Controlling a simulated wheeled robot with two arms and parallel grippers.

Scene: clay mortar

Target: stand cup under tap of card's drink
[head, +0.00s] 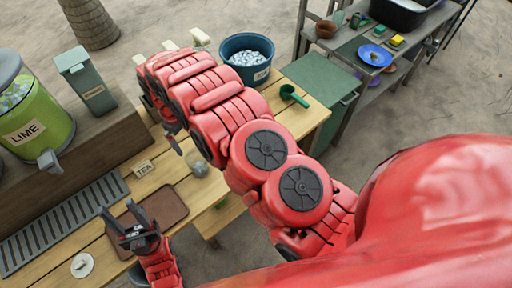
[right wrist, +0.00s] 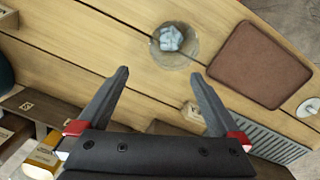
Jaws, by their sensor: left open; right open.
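The card (head: 144,168) reads TEA and stands on the table behind the brown tray. The clear cup (right wrist: 174,45) holds ice and stands on the table; in the head view (head: 196,163) my right arm partly covers it. A green dispenser (head: 32,118) labelled LIME, with a grey tap (head: 49,161), stands on a raised wooden shelf at left. No tea dispenser is identifiable. My right gripper (right wrist: 162,84) is open and empty, with the cup beyond its fingertips, apart from them. My left gripper (head: 125,222) is open and empty above the tray.
The brown tray (head: 173,207) lies empty beside a slotted drip grate (head: 62,226). A white disc (head: 82,265) lies near the front. A blue ice tub (head: 235,70) and green scoop (head: 290,95) are at the far end.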

